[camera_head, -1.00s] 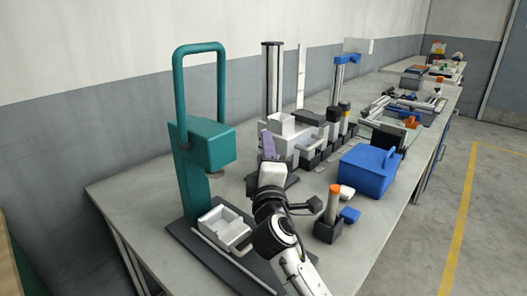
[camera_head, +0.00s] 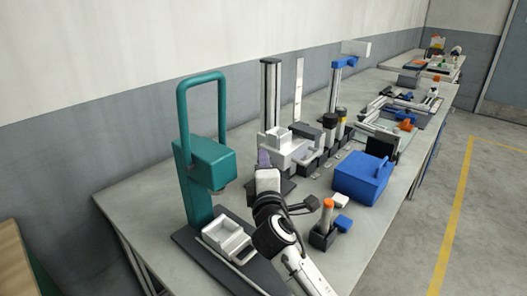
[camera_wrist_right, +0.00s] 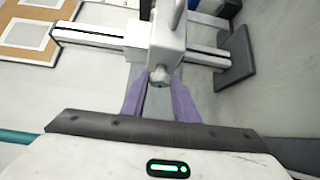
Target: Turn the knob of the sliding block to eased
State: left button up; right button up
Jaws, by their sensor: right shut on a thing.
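The sliding block (camera_wrist_right: 168,42) is a pale block on a grey rail, seen close in the right wrist view. Its small knob (camera_wrist_right: 160,76) sticks out toward my right gripper (camera_wrist_right: 158,100). The purple fingers are on either side of the knob and shut on it. In the head view my right gripper (camera_head: 264,158) is at the pale block (camera_head: 283,143) on the upright column (camera_head: 271,90), and hides the knob. No mark for eased can be read. My left gripper is not in view.
A teal press (camera_head: 205,160) stands close on the left, with a white tray (camera_head: 228,237) on its base. A blue box (camera_head: 362,178) and an orange-topped post (camera_head: 327,215) are on the right. Black blocks (camera_head: 330,125) stand behind. Bare table lies right of the post.

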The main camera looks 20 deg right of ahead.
jog(key=shift+r+n+g, duration=0.15)
jog(key=shift+n+g, duration=0.45)
jog(key=shift+g, duration=0.1)
jog(key=shift+r+n+g, duration=0.15)
jog(key=shift+n+g, duration=0.45)
jog(key=shift+g, duration=0.1)
jog(key=o, duration=1.1)
jog(key=shift+c, duration=0.2)
jog(key=shift+a, duration=0.1)
jog(key=v, duration=1)
